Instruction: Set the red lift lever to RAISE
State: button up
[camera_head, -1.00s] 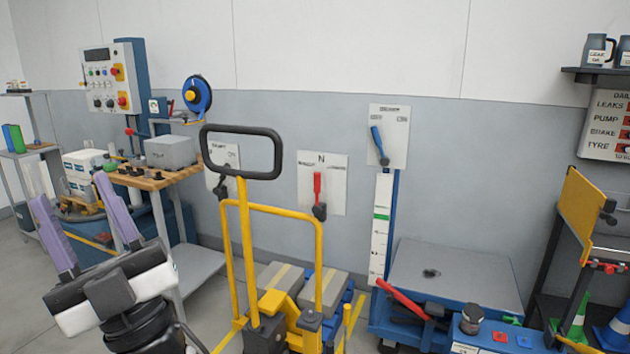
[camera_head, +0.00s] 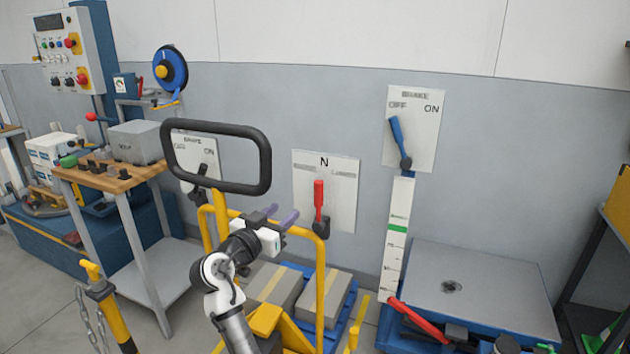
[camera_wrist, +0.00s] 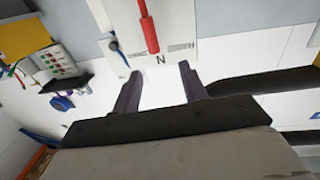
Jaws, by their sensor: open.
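A red lever (camera_head: 319,194) with a dark pivot stands upright on a white wall panel (camera_head: 344,210) marked N at its top middle. The smaller labels on either side of the N are unreadable. In the wrist view the red lever (camera_wrist: 149,28) and panel (camera_wrist: 182,20) appear upside down, ahead of the fingertips. My gripper (camera_head: 281,213) is left of the lever and apart from it, with its purple fingers toward the panel. In the wrist view my gripper (camera_wrist: 160,70) is open with nothing between the fingers.
A yellow pallet truck with a black loop handle (camera_head: 265,160) stands around my arm. A blue brake lever (camera_head: 399,138) is on a panel to the right. A wooden-topped bench (camera_head: 110,182) stands left.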

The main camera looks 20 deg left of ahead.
aim_at(316, 194)
jog(key=shift+m+h, duration=0.4)
jog(key=shift+h, duration=0.2)
jog(key=p+x, duration=0.1)
jog(key=x, duration=0.4)
jog(key=f+p+x, duration=0.1)
jog(key=x, duration=0.4)
jog(key=p+x, duration=0.1)
jog(key=x, duration=0.4)
jog(key=shift+d+f, duration=0.2)
jog(key=shift+d, duration=0.2)
grip_shut()
